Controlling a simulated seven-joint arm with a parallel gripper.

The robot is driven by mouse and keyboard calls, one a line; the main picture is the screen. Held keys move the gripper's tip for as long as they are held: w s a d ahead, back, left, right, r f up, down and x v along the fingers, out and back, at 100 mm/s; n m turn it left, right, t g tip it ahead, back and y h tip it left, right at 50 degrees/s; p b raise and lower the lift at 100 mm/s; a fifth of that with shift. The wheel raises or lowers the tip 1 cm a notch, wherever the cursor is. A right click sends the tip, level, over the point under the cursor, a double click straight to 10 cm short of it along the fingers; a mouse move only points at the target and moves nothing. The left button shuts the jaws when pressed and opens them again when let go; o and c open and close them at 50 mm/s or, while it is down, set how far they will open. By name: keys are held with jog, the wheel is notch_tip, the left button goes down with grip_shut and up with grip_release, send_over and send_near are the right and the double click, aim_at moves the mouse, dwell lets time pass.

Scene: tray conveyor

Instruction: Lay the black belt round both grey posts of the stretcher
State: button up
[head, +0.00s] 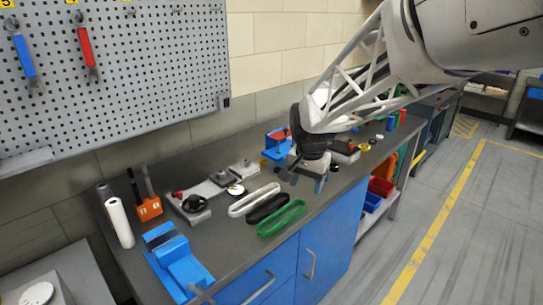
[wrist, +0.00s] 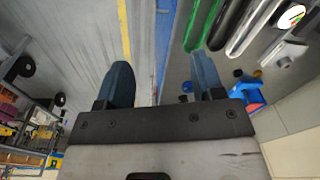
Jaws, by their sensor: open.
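The black belt (head: 267,208) lies as a long flat loop on the grey bench, between a white belt (head: 254,198) and a green belt (head: 281,217). It also shows at the top right of the wrist view (wrist: 227,24). My gripper (head: 306,181) is open and empty, above the bench near its front edge, to the right of the belts. Its two blue fingers stand apart in the wrist view (wrist: 162,75). I cannot make out the stretcher's two grey posts; a grey device with a black knob (head: 194,208) stands left of the belts.
A blue vise-like block (head: 178,266) stands at the bench's near left. An orange holder (head: 149,209) and a white roll (head: 119,223) stand at the back left. A blue and red device (head: 277,146) stands behind my gripper. Bare bench lies between the belts and the blue block.

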aim_at(268, 204)
jog(key=w+a+f+m, duration=0.1)
jog(key=w+a+f, duration=0.4)
jog(key=w+f, duration=0.1)
jog(key=w+a+f+m+g, duration=0.1)
jog(key=w+a+f+m, duration=0.1)
jog(key=w+a+f, duration=0.3)
jog(key=w+f, duration=0.1)
jog(key=w, duration=0.3)
jog(key=shift+a, duration=0.2)
jog(key=shift+w+f, duration=0.1)
jog(key=shift+f, duration=0.05)
jog(key=shift+f, duration=1.2)
jog(key=shift+f, duration=0.1)
jog(key=shift+f, duration=2.5)
jog(key=shift+c, duration=0.4)
